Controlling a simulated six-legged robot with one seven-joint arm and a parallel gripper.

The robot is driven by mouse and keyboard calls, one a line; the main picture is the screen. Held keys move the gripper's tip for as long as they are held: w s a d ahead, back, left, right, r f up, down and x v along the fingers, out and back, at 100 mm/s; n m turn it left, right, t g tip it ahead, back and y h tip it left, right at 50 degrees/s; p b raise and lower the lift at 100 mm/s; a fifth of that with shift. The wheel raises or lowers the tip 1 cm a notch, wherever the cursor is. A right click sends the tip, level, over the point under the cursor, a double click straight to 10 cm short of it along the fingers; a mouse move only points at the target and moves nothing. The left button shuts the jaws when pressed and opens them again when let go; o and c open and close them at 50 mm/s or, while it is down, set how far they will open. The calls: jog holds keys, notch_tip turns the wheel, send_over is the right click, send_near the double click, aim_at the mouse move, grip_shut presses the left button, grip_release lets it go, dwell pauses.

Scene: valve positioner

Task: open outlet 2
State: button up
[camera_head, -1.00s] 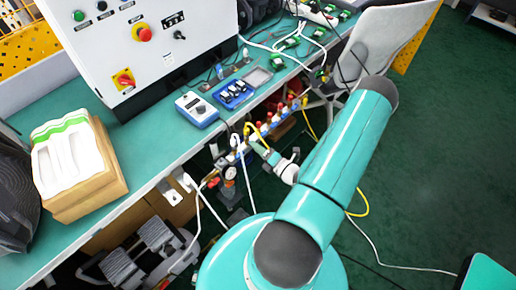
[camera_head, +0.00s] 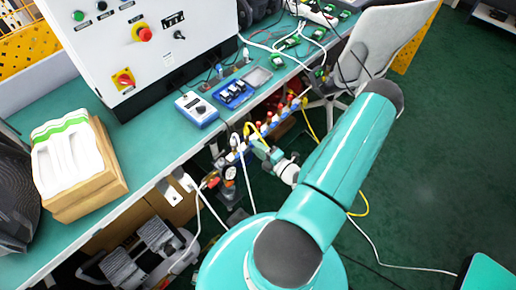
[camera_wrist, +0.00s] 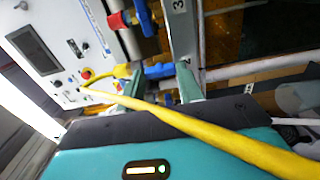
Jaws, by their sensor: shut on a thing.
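A manifold (camera_head: 241,148) with a row of blue valves and red caps runs under the bench's front edge. My gripper (camera_head: 260,144) reaches it near the yellow hose. In the wrist view my gripper (camera_wrist: 159,76) has its two teal fingers on either side of a blue valve handle (camera_wrist: 158,71) and is shut on it. A yellow fitting sits left of this handle. A second blue valve (camera_wrist: 144,17) with a red part is above. A tag marked 3 shows on the metal post (camera_wrist: 182,35).
A yellow hose (camera_wrist: 200,131) crosses in front of my fingers. The bench (camera_head: 150,150) holds a white control cabinet (camera_head: 140,45), a blue-white meter box (camera_head: 197,109) and a wooden box (camera_head: 90,190). A chair (camera_head: 385,40) stands at the right.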

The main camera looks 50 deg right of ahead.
jog(key=shift+a, duration=0.1)
jog(key=o, duration=0.7)
jog(key=s, duration=1.3)
jog(key=shift+s+d, duration=0.25)
jog(key=shift+s, duration=0.15)
